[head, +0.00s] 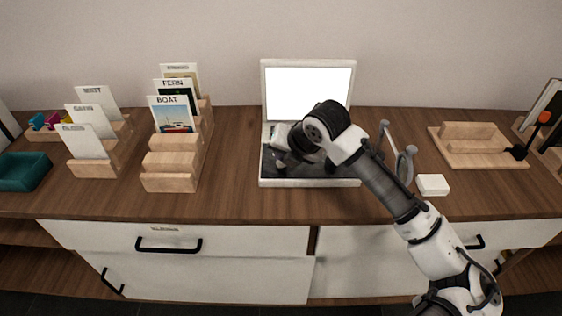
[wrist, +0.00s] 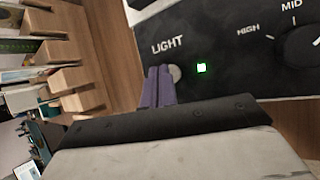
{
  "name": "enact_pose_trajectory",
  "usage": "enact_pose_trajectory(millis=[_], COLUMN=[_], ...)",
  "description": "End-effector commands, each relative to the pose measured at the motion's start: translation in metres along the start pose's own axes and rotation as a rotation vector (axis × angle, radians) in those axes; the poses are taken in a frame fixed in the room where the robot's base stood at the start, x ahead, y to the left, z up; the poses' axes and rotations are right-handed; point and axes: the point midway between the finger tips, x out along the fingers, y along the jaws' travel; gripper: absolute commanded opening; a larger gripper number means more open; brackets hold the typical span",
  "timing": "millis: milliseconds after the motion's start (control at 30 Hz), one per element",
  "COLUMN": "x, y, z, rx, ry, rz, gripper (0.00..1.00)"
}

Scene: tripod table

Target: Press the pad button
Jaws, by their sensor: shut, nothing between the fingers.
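The white device (head: 264,171) stands in the middle of the tabletop, with a dark control panel and an upright bright white panel (head: 308,92). In the wrist view its dark panel (wrist: 225,45) has a LIGHT label, a round grey button (wrist: 176,74) and a lit green indicator (wrist: 201,68). My gripper (wrist: 160,70) is shut and empty, its purple fingertips right beside the button and partly covering it. I cannot tell whether they touch it. In the head view my gripper (head: 281,162) is over the left part of the panel, and my arm hides much of it.
Wooden card racks (head: 170,178) with cards stand to the left, and a teal tray (head: 24,171) is at the far left. To the right are a white block (head: 432,185) and a wooden stand (head: 480,160). A dial (wrist: 305,45) lies right of the button.

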Motion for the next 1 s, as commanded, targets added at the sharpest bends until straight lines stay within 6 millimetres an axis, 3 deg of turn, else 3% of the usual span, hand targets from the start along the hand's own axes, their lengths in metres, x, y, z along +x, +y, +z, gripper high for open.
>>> enact_pose_trajectory(millis=[533, 1000], x=[0.004, -0.008], y=[-0.002, 0.005], z=[-0.002, 0.004], rx=[0.0, 0.0], ry=[0.0, 0.001], rz=[0.0, 0.0], gripper=[0.0, 0.0])
